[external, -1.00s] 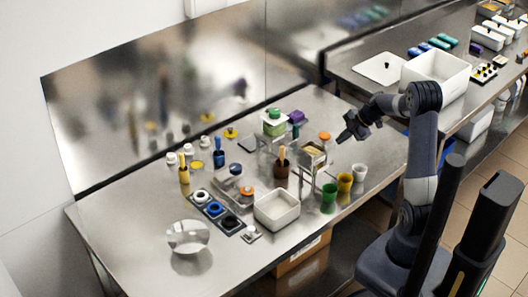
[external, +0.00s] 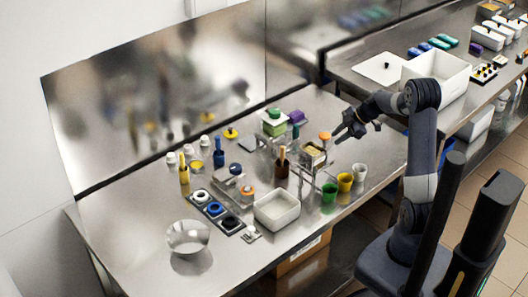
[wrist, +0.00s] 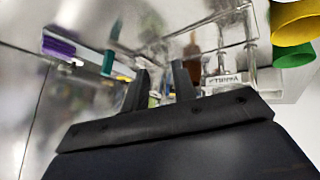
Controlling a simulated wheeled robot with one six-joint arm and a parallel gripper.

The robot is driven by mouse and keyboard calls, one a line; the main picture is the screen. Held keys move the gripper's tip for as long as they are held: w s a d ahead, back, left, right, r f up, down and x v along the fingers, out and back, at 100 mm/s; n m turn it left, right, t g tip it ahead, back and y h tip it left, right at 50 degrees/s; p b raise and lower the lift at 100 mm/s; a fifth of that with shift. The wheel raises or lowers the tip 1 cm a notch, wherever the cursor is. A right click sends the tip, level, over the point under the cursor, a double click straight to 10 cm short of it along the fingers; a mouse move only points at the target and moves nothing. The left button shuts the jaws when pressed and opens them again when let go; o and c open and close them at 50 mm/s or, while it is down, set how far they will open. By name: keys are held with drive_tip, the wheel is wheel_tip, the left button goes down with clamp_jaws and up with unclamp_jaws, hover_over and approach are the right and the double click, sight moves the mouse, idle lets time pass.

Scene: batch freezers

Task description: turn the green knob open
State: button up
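A green round cap or knob (external: 274,113) tops a green-and-white container (external: 274,126) at the back of the steel table in the external view. I cannot tell for sure that this is the task's green knob. My gripper (external: 340,138) is in the air at the table's right side, to the right of that container and near an orange-topped item (external: 325,135). In the wrist view my gripper (wrist: 158,84) has its two dark fingers apart, with nothing held between them. A pale green patch (wrist: 153,99) shows behind the fingers, too blurred to name.
A clear-walled stand (external: 313,152) is just left of my gripper. A purple item (external: 296,117) is at the back.

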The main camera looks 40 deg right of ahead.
drive_tip(key=o, duration=0.6)
drive_tip(key=w+r+m, duration=0.1)
drive_tip(key=m, duration=0.2)
drive_tip(key=w+a+m+p, duration=0.1)
drive_tip(key=m, duration=0.2)
drive_tip(key=w+r+m+y+p, duration=0.1)
drive_tip(key=m, duration=0.2)
drive_tip(key=shift+w+a+r+t, duration=0.1)
drive_tip(key=shift+a+r+t, duration=0.2)
drive_tip(key=shift+r+t, duration=0.1)
drive_tip(key=shift+o, duration=0.6)
drive_tip(key=w+m, duration=0.1)
drive_tip(key=m, duration=0.2)
drive_tip(key=w+a+r+m+p, duration=0.1)
drive_tip(key=m, duration=0.1)
drive_tip(key=w+r+m+y+p, duration=0.1)
drive_tip(key=m, duration=0.2)
drive_tip(key=shift+a+m+t, duration=0.25)
drive_tip(key=shift+m+t, duration=0.05)
drive_tip(key=m+t+y+p, duration=0.25)
drive_tip(key=m+p, duration=0.25)
drive_tip(key=m, duration=1.8)
approach(275, 111)
drive_tip(key=p+x, duration=0.1)
drive_tip(key=x, duration=0.9)
drive_tip(key=shift+w+p, duration=0.1)
drive_tip(key=shift+p, duration=0.2)
drive_tip(key=shift+c, duration=0.4)
drive_tip(key=shift+g, duration=0.25)
drive_tip(key=c, duration=0.9)
